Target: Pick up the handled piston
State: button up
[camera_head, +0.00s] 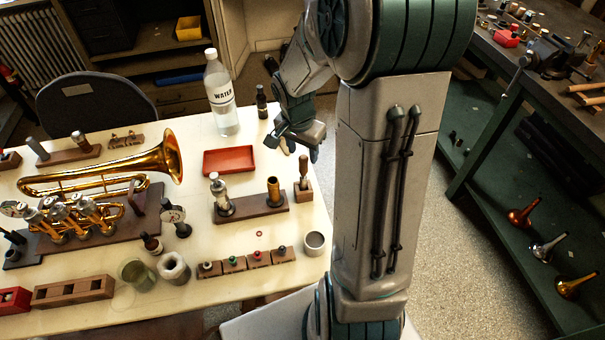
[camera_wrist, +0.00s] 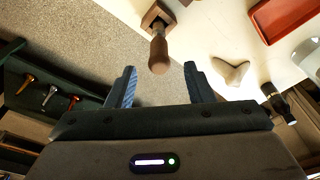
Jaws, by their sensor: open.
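The handled piston (camera_head: 303,176) appears to be the piece with an upright wooden handle at the right edge of the white table; only its handle clearly shows. It stands in a small wooden block (camera_head: 303,192). In the wrist view the brown handle (camera_wrist: 158,55) points toward me, with its block (camera_wrist: 157,17) behind it. My gripper (camera_head: 301,149) is open and empty above the back right of the table. In the wrist view the handle lies ahead of the gap between my fingertips (camera_wrist: 160,78), apart from both fingers.
A red tray (camera_head: 229,161) lies left of the block. A wooden stand (camera_head: 250,207) with metal parts is close in front. A water bottle (camera_head: 220,95) and a dark small bottle (camera_head: 262,103) stand at the back. A trumpet (camera_head: 100,170) fills the left. Floor is open beyond the right edge.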

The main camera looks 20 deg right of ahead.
aim_at(304, 165)
jog(key=shift+w+d+f, duration=0.1)
jog(key=shift+d+f, duration=0.05)
jog(key=shift+f, duration=1.55)
jog(key=shift+w+d+f, duration=0.1)
jog(key=shift+f, duration=1.55)
grip_shut()
